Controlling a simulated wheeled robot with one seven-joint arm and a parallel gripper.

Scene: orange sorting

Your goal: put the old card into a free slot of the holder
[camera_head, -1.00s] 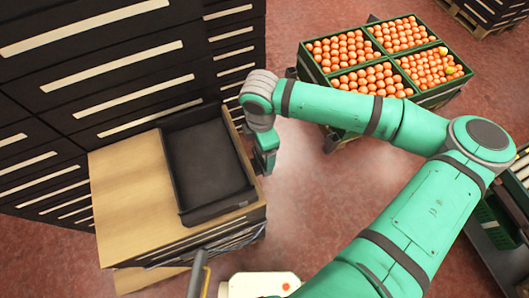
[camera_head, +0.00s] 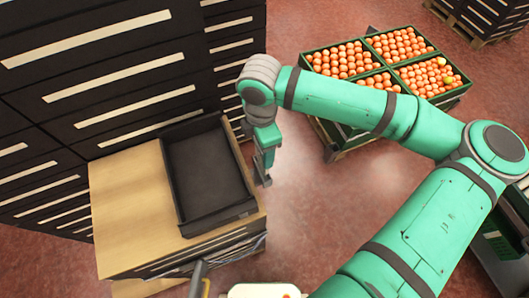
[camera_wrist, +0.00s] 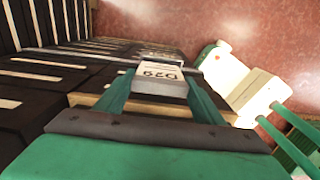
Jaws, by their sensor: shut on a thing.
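My gripper (camera_head: 264,182) hangs just right of the wooden-topped stand, beside the black tray's right edge. In the wrist view my gripper (camera_wrist: 160,88) is shut on a white card (camera_wrist: 160,78) with dark printed characters, which appear upside down. The card sits between the two green fingers; its lower part is hidden by the gripper body. The card cannot be made out in the head view. I cannot pick out a holder with slots in either view.
An empty black tray (camera_head: 247,207) lies on the wooden top (camera_head: 125,205). Tall stacks of black crates (camera_head: 90,60) stand behind and left. Green crates of oranges (camera_head: 458,90) stand at the upper right. Reddish floor (camera_head: 350,215) is open right of the stand.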

